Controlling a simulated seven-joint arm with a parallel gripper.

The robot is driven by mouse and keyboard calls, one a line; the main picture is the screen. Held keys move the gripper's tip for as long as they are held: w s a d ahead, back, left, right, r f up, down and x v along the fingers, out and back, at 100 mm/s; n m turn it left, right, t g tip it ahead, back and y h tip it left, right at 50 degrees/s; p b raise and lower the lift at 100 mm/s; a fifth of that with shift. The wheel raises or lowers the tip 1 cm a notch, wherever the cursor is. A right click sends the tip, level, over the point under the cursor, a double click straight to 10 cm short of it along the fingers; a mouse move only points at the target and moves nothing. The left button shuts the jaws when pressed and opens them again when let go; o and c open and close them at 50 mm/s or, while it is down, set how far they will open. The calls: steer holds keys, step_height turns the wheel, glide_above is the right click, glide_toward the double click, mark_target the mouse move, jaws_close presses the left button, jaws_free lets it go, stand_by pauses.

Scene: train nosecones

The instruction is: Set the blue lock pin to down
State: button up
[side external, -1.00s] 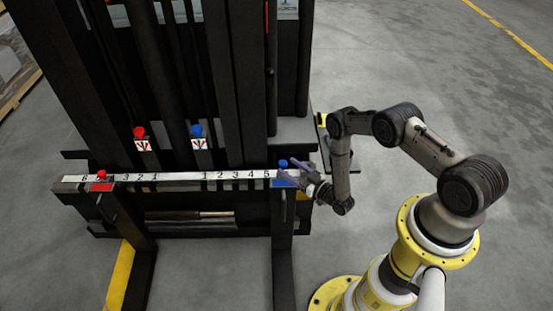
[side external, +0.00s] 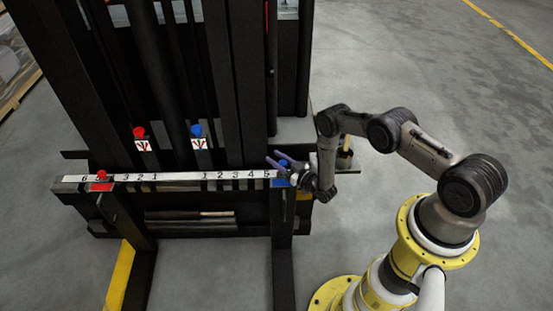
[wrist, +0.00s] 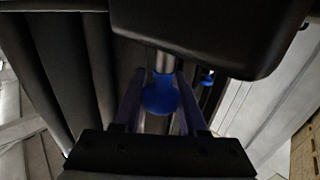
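The blue lock pin (side external: 283,163) has a round blue knob and stands on the right fork carriage, at the right end of the numbered scale. In the wrist view its knob (wrist: 160,98) sits between my two fingers, with a bright metal shaft beyond it. My gripper (side external: 282,164) is at the pin, coming from the right. Its purple fingers (wrist: 161,95) are apart, one on each side of the knob. Whether either finger touches the knob cannot be told. The pin's lower end is hidden.
A red pin (side external: 101,174) stands on the left fork carriage. A red-knobbed lever (side external: 139,132) and a blue-knobbed lever (side external: 196,131) stand behind the white numbered scale (side external: 180,177). Dark mast posts rise behind. The floor at right is open.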

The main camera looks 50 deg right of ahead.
jaws_close()
stand_by(1.0)
